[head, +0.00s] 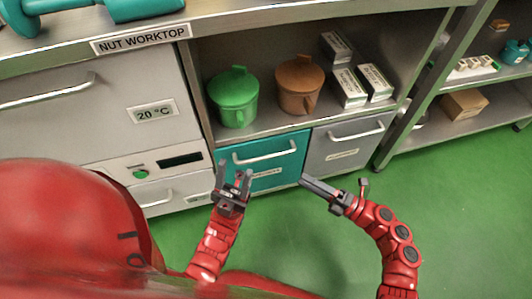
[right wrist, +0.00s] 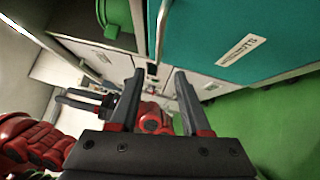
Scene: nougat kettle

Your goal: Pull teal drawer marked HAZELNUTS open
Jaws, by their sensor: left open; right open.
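The teal drawer (head: 284,163) is under the shelf, its front looking flush with the grey drawer beside it. Its pale bar handle (head: 265,153) runs along the top. My left gripper (head: 235,172) is open and empty in front of the drawer's left part, below the handle, partly covering the label. My right gripper (head: 311,185) is open and empty, near the drawer's lower right corner, apart from the handle. In the right wrist view the teal front (right wrist: 285,25) fills the upper right, with a white label (right wrist: 241,50) and the handle (right wrist: 161,28) beyond the open fingers (right wrist: 156,75).
A grey drawer (head: 330,150) with its own handle adjoins on the right. A green pot (head: 233,98), a brown pot (head: 299,88) and white boxes stand on the shelf above. Green floor (head: 460,180) is clear at right.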

